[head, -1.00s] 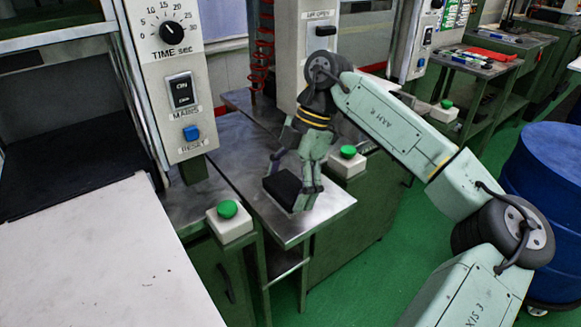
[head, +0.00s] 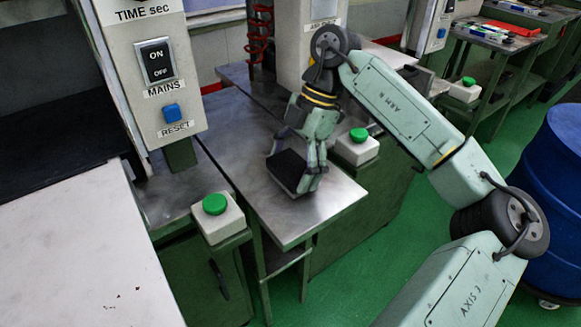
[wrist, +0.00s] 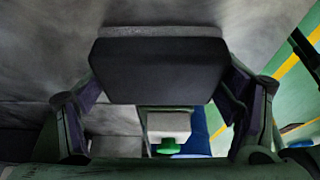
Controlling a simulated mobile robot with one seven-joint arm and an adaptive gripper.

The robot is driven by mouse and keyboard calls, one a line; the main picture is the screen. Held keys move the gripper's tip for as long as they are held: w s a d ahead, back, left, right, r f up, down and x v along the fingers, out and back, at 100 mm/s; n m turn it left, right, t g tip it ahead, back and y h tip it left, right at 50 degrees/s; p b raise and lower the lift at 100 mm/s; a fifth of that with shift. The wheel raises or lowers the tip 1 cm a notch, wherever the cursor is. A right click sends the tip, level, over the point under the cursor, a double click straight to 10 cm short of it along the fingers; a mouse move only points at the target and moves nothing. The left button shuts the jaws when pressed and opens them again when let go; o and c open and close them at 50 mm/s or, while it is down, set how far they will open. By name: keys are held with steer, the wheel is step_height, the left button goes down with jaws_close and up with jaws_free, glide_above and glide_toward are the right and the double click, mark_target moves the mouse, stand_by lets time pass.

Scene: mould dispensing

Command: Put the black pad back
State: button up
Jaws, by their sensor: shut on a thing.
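The black pad (head: 288,173) is a dark, thick block at the steel table (head: 330,203) in the head view. My gripper (head: 294,166) points down over the table and is shut on the pad, with one finger on each side. In the wrist view the black pad (wrist: 158,72) fills the space between the two fingers, with a greyer strip along its upper edge. The pad looks slightly tilted in the head view. I cannot clearly tell whether its underside still touches the table.
White boxes with green buttons stand left (head: 217,216) and right (head: 357,149) of the table. A control panel (head: 150,75) rises at the left, above a white surface (head: 85,250). A blue drum (head: 548,190) stands at the right. The table's front corner is clear.

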steer(key=shift+f, duration=0.15)
steer(key=o, duration=1)
steer(key=shift+o, duration=0.2)
steer(key=v, duration=1.2)
steer(key=shift+r+b, duration=0.25)
steer(key=shift+b, duration=0.05)
